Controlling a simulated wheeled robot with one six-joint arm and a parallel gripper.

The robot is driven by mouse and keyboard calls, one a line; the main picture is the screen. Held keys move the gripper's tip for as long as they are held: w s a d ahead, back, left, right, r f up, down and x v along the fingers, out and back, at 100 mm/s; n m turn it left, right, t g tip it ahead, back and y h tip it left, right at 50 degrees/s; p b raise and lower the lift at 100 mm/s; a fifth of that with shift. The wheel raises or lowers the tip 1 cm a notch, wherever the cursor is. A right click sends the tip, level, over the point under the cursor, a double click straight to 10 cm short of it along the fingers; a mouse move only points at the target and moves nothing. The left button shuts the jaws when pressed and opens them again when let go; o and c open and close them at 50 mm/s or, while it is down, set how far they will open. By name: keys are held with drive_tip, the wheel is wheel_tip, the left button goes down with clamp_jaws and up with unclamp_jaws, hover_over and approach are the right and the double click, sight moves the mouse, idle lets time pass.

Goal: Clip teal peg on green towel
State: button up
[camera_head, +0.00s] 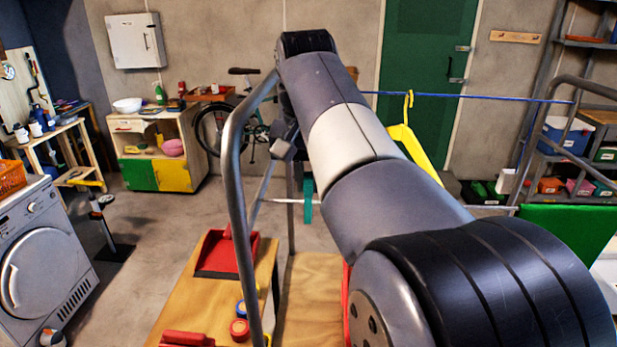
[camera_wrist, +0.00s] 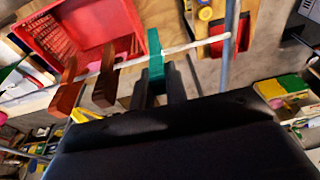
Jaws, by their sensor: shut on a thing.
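A teal peg (camera_wrist: 155,55) stands at a thin white line (camera_wrist: 190,45) in the wrist view. My gripper (camera_wrist: 157,82) is shut on its lower part, with a dark finger on each side. The peg still meets the line; I cannot tell whether it is clipped on it. In the head view the teal peg (camera_head: 308,201) shows just left of my arm, which hides most of the gripper. The green towel (camera_head: 572,232) hangs at the right edge of the head view, well apart from the peg and partly cut off.
Two brown pegs (camera_wrist: 104,78) sit on the line beside the teal one. A red crate (camera_wrist: 75,35) lies beyond them. A grey metal frame (camera_head: 238,180) rises close to my arm. A yellow hanger (camera_head: 412,135) hangs from a blue line (camera_head: 480,96) at the back.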

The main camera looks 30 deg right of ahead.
clamp_jaws()
drive_tip(key=shift+w+d+p+v, duration=0.1)
drive_tip(key=shift+w+p+v, duration=0.05)
drive_tip(key=shift+p+v, duration=0.8)
drive_tip(key=shift+w+d+p+v, duration=0.1)
drive_tip(key=shift+w+p+v, duration=0.05)
drive_tip(key=shift+p+v, duration=0.75)
drive_tip(key=shift+w+d+p+v, duration=0.15)
drive_tip(key=shift+p+v, duration=0.7)
drive_tip(key=shift+p, duration=0.15)
drive_tip(key=shift+r, duration=0.1)
